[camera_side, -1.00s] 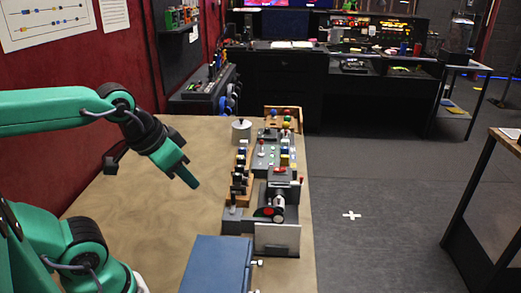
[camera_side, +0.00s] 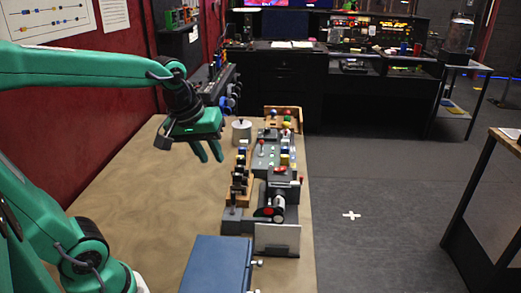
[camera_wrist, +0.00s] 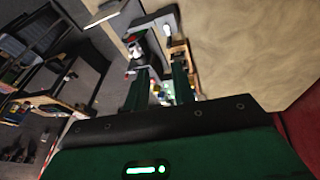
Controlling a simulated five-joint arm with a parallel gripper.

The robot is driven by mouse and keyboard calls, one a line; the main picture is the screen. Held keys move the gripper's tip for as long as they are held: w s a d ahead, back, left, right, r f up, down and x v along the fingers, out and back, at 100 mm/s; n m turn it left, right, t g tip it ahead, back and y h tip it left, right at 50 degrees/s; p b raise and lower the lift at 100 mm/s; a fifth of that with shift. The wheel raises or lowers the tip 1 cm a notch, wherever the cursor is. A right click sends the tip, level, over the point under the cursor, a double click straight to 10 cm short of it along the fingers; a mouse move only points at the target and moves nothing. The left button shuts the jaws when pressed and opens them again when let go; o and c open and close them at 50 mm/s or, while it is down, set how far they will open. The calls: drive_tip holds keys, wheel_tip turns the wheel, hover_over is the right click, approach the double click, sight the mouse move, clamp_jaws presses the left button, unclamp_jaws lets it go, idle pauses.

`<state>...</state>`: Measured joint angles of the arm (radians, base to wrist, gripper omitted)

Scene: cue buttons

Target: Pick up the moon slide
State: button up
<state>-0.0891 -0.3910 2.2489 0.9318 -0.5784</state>
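My gripper (camera_side: 208,152) hangs above the table, left of the row of devices, with its two green fingers apart and nothing visible between them. Its fingers also show apart in the wrist view (camera_wrist: 158,80). A wooden rack (camera_side: 236,196) holding several small dark pieces stands to the right of and below the fingertips; it also shows in the wrist view (camera_wrist: 181,48). The pieces are too small for me to read any picture, so I cannot tell which is the moon slide. A grey device with a round barrel (camera_side: 279,202) stands right of the rack.
A panel of coloured buttons (camera_side: 268,153) lies behind the grey device. A white pot (camera_side: 241,130) stands behind the rack. A pale upright plate (camera_side: 277,240) and a blue box (camera_side: 217,265) are nearer the camera. The table's left part (camera_side: 150,215) is clear.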

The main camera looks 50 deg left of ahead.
sight(240, 166)
drive_tip(key=w+a+f+n+g, duration=0.1)
drive_tip(key=w+a+f+n, duration=0.3)
drive_tip(key=w+n, duration=0.1)
drive_tip(key=w+a+f+n+g, duration=0.1)
drive_tip(key=w+a+f+n, duration=0.3)
drive_tip(key=w+f+n, duration=0.1)
drive_tip(key=w+a+f+n+g, duration=0.1)
drive_tip(key=w+a+f+n, duration=0.3)
drive_tip(key=w+n, duration=0.2)
drive_tip(key=shift+w+f+n+g, duration=0.15)
drive_tip(key=shift+w+n+g, duration=0.05)
drive_tip(key=shift+n, duration=0.5)
drive_tip(key=shift+w+f+n+g, duration=0.1)
drive_tip(key=shift+w+n+g, duration=0.1)
drive_tip(key=shift+n, duration=0.5)
drive_tip(key=shift+w+a+f+n, duration=0.2)
drive_tip(key=shift+a+f+n, duration=0.1)
drive_tip(key=shift+f, duration=0.1)
drive_tip(key=shift+f, duration=0.1)
drive_tip(key=shift+s+f, duration=0.1)
drive_tip(key=shift+f, duration=3.7)
clamp_jaws()
